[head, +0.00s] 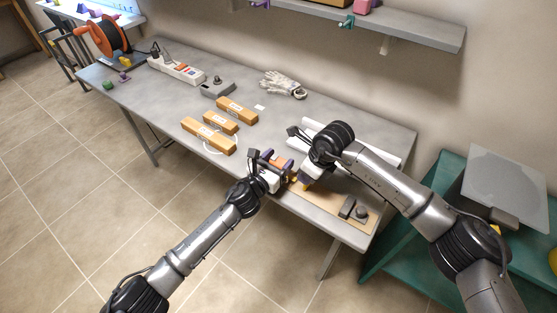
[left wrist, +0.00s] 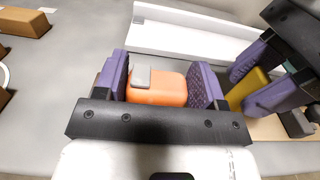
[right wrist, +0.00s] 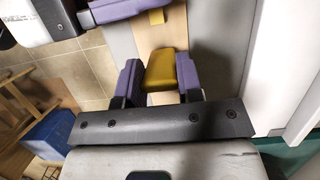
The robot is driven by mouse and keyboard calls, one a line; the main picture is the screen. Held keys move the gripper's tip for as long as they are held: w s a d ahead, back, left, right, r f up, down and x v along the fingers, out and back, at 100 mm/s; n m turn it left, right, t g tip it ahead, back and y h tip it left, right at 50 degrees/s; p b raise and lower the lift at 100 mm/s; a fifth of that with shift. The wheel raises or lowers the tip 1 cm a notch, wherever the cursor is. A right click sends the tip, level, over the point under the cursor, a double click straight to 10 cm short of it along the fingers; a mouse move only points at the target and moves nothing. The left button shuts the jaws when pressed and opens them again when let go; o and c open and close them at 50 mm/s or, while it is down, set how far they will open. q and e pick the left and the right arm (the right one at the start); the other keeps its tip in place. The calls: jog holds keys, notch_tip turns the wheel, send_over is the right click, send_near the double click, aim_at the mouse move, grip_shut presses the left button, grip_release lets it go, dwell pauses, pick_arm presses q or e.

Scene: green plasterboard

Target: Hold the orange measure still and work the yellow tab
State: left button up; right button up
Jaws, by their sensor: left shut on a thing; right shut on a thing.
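The orange measure (left wrist: 157,90), with a grey piece on top, sits between the purple fingers of my left gripper (left wrist: 158,80), which is shut on it. In the head view the measure (head: 284,163) is at the table's near edge, partly covered by the gripper. The yellow tab (right wrist: 161,69) is a blocky piece between the purple fingers of my right gripper (right wrist: 160,82), which is shut on it. The left wrist view shows the tab (left wrist: 250,86) just right of the measure; whether the two touch is hidden.
Several cardboard boxes (head: 208,134) lie left on the grey table (head: 165,115). A white glove (head: 284,84), a power strip (head: 177,68) and an orange reel (head: 106,36) are farther back. A wooden board (head: 328,208) with grey blocks lies right of my grippers. White lengths (head: 380,150) lie behind.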

jog(key=shift+s+d, duration=1)
jog(key=shift+d, duration=0.5)
jog(key=shift+s+d, duration=1)
jog(key=shift+d, duration=0.45)
jog(key=shift+s+d, duration=1)
jog(key=shift+d, duration=0.5)
jog(key=shift+s+d, duration=0.2)
jog(key=shift+d, duration=0.1)
pick_arm(q)
jog(key=shift+a, duration=0.1)
pick_arm(e)
jog(key=o, duration=0.9)
jog(key=shift+o, duration=0.2)
jog(key=v, duration=1.2)
